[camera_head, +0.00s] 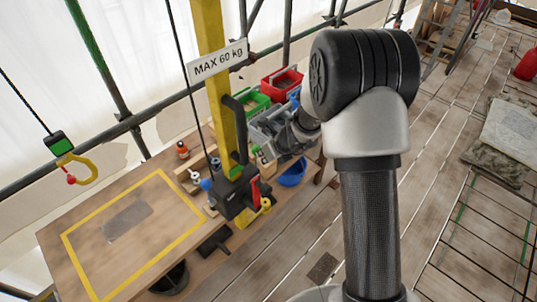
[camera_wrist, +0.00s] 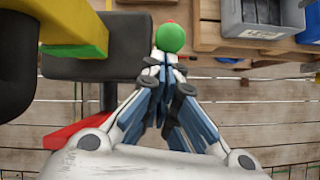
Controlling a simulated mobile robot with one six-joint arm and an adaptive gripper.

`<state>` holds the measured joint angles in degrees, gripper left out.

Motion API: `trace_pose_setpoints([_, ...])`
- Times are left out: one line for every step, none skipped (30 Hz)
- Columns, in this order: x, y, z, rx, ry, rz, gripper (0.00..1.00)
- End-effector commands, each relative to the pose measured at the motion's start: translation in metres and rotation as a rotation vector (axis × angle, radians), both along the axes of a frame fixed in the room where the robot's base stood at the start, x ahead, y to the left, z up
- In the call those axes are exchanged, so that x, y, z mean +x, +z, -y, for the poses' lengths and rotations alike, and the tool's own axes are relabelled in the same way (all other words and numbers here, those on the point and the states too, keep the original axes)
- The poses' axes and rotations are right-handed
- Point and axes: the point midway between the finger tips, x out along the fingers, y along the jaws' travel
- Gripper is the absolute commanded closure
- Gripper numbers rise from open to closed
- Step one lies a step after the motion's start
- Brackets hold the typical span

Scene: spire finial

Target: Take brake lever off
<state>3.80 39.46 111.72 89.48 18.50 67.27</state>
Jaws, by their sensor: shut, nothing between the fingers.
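A black winch unit (camera_head: 232,198) is mounted low on the yellow post. A red lever (camera_head: 254,191) stands upright on its right side, likely the brake lever; a red part (camera_wrist: 75,132) shows at the left of the wrist view, partly hidden by my gripper's body. My gripper (camera_head: 264,156) is right of the post, above and apart from the red lever. In the wrist view its fingers (camera_wrist: 165,66) are together and empty. A green ball with a red top (camera_wrist: 171,38) appears just beyond the fingertips; I cannot tell whether they touch.
A black curved handle (camera_head: 237,130) rises beside the post (camera_head: 208,35). The yellow-framed bench area (camera_head: 155,240) is mostly clear. A hook (camera_head: 76,170) hangs at left.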

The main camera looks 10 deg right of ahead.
Motion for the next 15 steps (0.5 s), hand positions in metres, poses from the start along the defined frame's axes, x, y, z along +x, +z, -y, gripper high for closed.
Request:
trace_pose_setpoints([0.003,0.003,-0.002,0.0,0.001,-0.001,1.0])
trace_pose_setpoints([0.004,0.004,-0.004,-0.001,0.002,-0.001,1.0])
trace_pose_setpoints([0.006,0.005,-0.005,0.0,0.001,0.0,1.0])
trace_pose_setpoints([0.007,0.006,-0.006,0.0,0.001,0.0,1.0])
trace_pose_setpoints([0.008,0.006,-0.007,0.0,0.001,0.0,1.0])
trace_pose_setpoints([0.01,0.006,-0.007,-0.001,0.002,0.001,1.0])
trace_pose_setpoints([0.01,0.006,-0.008,-0.001,0.002,0.0,1.0])
trace_pose_setpoints([0.011,0.006,-0.009,-0.001,0.002,0.0,1.0])
trace_pose_setpoints([0.012,0.006,-0.009,-0.001,0.002,0.0,1.0])
trace_pose_setpoints([0.012,0.006,-0.009,-0.001,0.001,-0.001,1.0])
trace_pose_setpoints([0.013,0.007,-0.01,-0.001,0.001,-0.001,1.0])
trace_pose_setpoints([0.014,0.007,-0.01,-0.001,0.001,-0.001,1.0])
trace_pose_setpoints([0.014,0.007,-0.01,0.0,0.001,0.0,1.0])
trace_pose_setpoints([0.014,0.007,-0.01,0.0,0.0,0.0,1.0])
trace_pose_setpoints([0.015,0.007,-0.011,0.0,0.0,0.0,1.0])
